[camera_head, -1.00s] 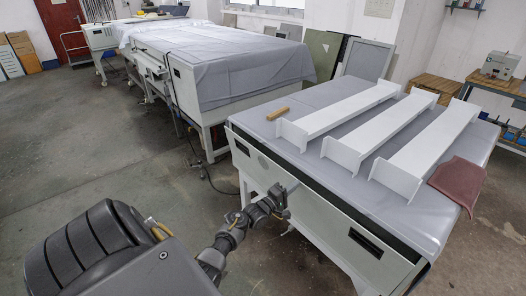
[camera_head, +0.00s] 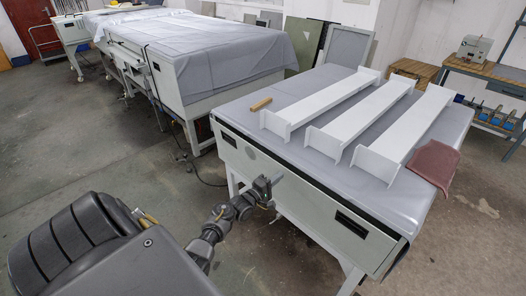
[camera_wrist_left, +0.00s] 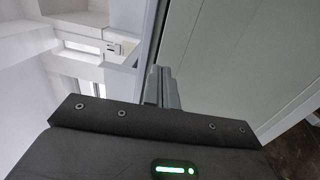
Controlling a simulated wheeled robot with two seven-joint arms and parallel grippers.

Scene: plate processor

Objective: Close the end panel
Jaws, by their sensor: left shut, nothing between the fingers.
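The end panel (camera_head: 300,190) is the long pale front face of the near table, with a round mark at left and a dark slot at right. A thin dark gap shows along its top edge, so it stands close to the table's body. My left gripper (camera_head: 276,179) is shut and empty, with its tips at the panel's outer face, left of the middle; I cannot tell if they touch. In the left wrist view, the shut fingers (camera_wrist_left: 161,86) point along a pale panel surface (camera_wrist_left: 235,60). My right gripper is out of view.
Three white beams (camera_head: 325,105), a wooden block (camera_head: 260,104) and a reddish cloth (camera_head: 434,163) lie on the table's grey top (camera_head: 237,108). A covered machine (camera_head: 200,65) stands behind at left. The floor (camera_head: 100,165) at left is clear.

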